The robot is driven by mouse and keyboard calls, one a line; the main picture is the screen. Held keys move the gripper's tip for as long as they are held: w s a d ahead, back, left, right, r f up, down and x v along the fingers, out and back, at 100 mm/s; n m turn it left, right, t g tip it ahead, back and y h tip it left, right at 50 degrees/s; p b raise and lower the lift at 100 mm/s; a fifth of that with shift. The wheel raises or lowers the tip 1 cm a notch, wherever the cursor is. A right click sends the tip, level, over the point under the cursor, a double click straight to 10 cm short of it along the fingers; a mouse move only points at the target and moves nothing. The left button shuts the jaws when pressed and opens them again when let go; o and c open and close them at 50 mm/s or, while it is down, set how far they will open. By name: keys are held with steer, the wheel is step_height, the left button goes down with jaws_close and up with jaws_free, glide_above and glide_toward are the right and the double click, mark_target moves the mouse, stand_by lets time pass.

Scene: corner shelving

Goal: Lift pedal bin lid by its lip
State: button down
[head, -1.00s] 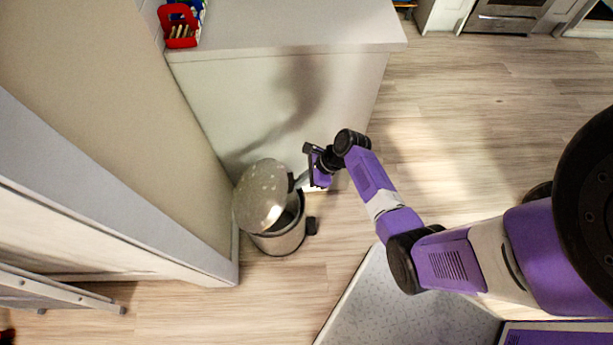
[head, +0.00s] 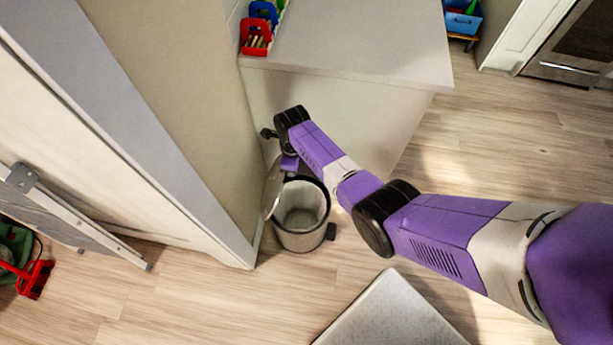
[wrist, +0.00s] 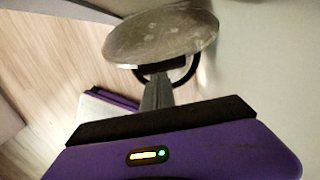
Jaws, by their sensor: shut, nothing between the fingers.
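The pedal bin (head: 302,235) stands on the floor between the tall cabinet side and the counter. Its round metal lid (head: 272,188) is raised steeply at the bin's left, and the pale inside of the bin shows. My gripper (head: 289,162) is beside the lid's upper edge, partly hidden by my arm. In the wrist view the shut fingers (wrist: 157,95) reach the near edge of the scuffed lid (wrist: 160,35), with nothing held between them. Whether the fingertips touch the lid cannot be told.
The tall cabinet side (head: 180,100) is close on the left, and the counter (head: 350,40) is behind the bin. A red holder (head: 256,38) sits on the counter. A folded ladder-like frame (head: 80,220) leans at the left. Open floor (head: 210,300) lies in front.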

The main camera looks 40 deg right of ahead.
steer(key=shift+w+a+r, duration=0.3)
steer(key=shift+w+a, duration=0.2)
steer(key=shift+w, duration=0.15)
steer(key=shift+w+a+r, duration=0.25)
steer(key=shift+w+a, duration=0.2)
steer(key=shift+w, duration=0.15)
